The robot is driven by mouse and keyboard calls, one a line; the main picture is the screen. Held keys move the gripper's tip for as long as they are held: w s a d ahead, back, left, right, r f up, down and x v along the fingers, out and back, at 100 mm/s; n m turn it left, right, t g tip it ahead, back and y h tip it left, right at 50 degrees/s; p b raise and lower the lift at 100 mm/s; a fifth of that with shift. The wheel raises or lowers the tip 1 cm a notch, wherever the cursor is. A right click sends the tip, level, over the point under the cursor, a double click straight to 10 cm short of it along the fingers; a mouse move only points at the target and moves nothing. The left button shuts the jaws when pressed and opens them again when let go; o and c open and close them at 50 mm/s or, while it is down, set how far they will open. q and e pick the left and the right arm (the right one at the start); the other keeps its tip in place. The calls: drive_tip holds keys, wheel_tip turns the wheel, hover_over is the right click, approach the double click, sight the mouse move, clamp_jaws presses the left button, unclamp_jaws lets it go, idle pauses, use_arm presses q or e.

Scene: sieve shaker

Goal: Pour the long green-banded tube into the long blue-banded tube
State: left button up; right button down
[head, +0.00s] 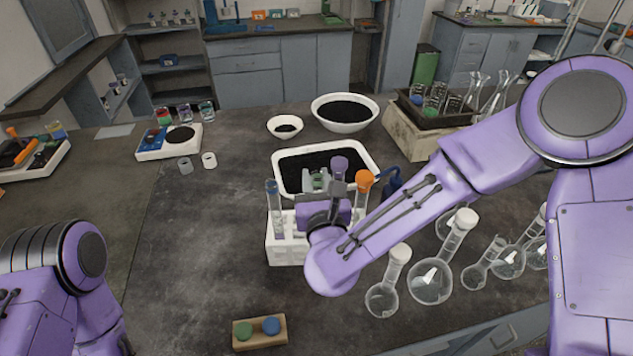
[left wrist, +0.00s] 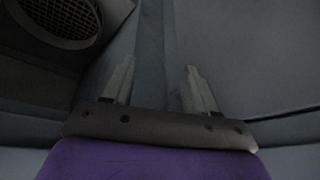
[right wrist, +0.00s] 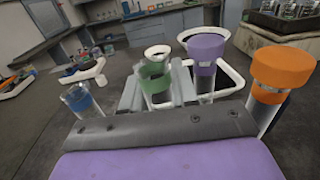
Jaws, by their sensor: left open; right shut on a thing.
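The green-banded tube (right wrist: 155,82) stands between the two fingers of my right gripper (right wrist: 157,78), which is shut on it; its band also shows in the head view (head: 318,181). The blue-banded tube (head: 273,203) stands upright in the left end of the white rack (head: 284,251); it also shows at the left of the right wrist view (right wrist: 79,98). My right gripper hides the middle of the rack and the green-banded tube's lower part. My left gripper (left wrist: 160,78) is open and empty in the left wrist view, away from the tubes.
A purple-banded tube (right wrist: 206,54) and an orange-capped tube (right wrist: 277,80) stand close to the right of the held tube. A tray of dark grains (head: 287,187) lies behind the rack. Glass flasks (head: 431,281) stand at right. A block with green and blue stoppers (head: 259,344) lies in front.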

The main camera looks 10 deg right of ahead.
wheel_tip(320, 180, up, 9)
drive_tip(key=p, duration=0.5)
drive_tip(key=shift+r+p, duration=0.15)
drive_tip(key=shift+p, duration=0.25)
idle(0.4)
